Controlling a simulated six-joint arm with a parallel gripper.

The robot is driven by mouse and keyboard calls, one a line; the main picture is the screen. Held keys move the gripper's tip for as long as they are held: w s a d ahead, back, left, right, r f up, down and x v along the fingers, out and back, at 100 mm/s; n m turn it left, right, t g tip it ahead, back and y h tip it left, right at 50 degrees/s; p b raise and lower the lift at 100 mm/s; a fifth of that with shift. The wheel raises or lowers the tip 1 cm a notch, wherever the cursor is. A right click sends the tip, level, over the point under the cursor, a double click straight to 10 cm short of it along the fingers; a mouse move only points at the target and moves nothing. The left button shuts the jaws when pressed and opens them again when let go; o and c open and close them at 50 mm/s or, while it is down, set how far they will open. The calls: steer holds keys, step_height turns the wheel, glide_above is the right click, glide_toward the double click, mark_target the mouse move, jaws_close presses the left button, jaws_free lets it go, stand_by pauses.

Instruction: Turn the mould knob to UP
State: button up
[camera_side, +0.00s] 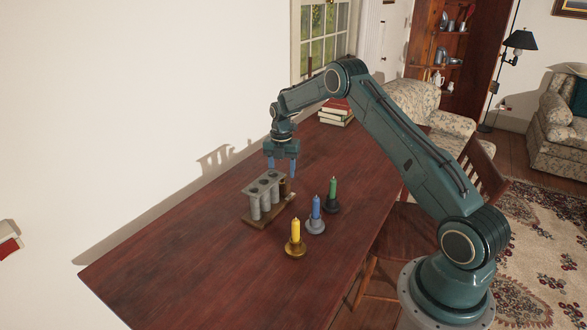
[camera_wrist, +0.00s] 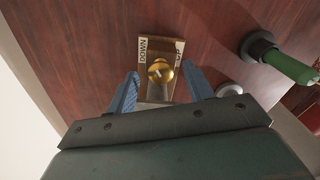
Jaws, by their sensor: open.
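The candle mould (camera_side: 254,205), with several grey tubes in a rack on a wooden base, stands upright on the table in the side view. Its brass knob (camera_wrist: 160,72) shows in the wrist view on the base's end, between a DOWN label (camera_wrist: 145,50) on the left and an UP label (camera_wrist: 178,52) on the right. I cannot tell which label the knob points to. My gripper (camera_side: 281,172) is open above the knob end of the mould, pointing down. In the wrist view its blue fingers lie on either side of the knob, apart from it.
A yellow candle (camera_side: 296,230), a blue candle (camera_side: 316,207) and a green candle (camera_side: 333,189) stand in holders right of the mould. Books (camera_side: 337,108) are stacked at the table's far end. A wall runs along the left. The near part of the table (camera_side: 190,265) is clear.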

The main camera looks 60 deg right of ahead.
steer(key=shift+f, duration=0.15)
steer(key=shift+c, duration=0.2)
steer(key=c, duration=0.9)
steer(key=shift+c, duration=0.2)
steer(key=shift+m, duration=0.4)
steer(key=m, duration=0.3)
steer(key=shift+s+m, duration=0.1)
steer(key=shift+m, duration=1.9)
steer(key=o, duration=1)
